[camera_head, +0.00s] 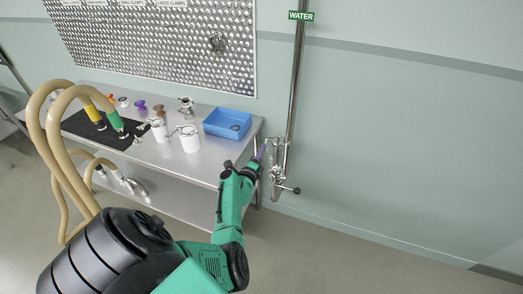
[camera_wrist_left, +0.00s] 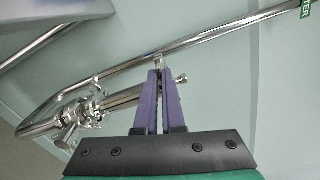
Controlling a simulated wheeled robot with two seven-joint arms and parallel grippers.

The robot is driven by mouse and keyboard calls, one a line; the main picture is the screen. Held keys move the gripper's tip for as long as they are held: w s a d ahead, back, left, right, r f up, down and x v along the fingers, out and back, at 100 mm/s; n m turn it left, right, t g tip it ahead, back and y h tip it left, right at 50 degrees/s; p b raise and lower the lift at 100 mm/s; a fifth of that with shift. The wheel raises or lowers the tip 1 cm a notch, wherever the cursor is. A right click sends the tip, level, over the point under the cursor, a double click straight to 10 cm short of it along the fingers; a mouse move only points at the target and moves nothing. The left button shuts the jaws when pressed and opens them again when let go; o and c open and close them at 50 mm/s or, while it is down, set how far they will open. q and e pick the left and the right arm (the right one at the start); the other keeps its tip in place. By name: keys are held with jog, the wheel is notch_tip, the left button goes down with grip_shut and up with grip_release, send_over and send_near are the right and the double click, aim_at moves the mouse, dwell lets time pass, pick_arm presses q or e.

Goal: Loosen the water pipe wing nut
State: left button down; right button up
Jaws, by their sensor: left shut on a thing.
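The steel water pipe (camera_head: 295,85) runs down the wall under a green WATER sign and ends in steel fittings (camera_head: 276,175) right of the table. In the left wrist view, the pipe (camera_wrist_left: 205,42) and a cluster of fittings (camera_wrist_left: 80,115) show. My left gripper (camera_head: 262,151) reaches the upper fittings. Its purple fingers (camera_wrist_left: 157,73) are nearly together, with their tips at a small steel part, apparently the wing nut (camera_wrist_left: 158,57). The fingers partly hide it, so its exact shape and turn cannot be told. My right gripper is not in view.
A steel table (camera_head: 200,168) stands left of the pipe, with a blue bin (camera_head: 227,123), white cups and several small fittings on it. A black-knobbed handle (camera_head: 295,190) sticks out low on the pipe fittings. The floor at right is clear.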

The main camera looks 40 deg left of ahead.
pick_arm(q)
jog(key=shift+n, duration=0.5)
jog(key=c, duration=1)
grip_release()
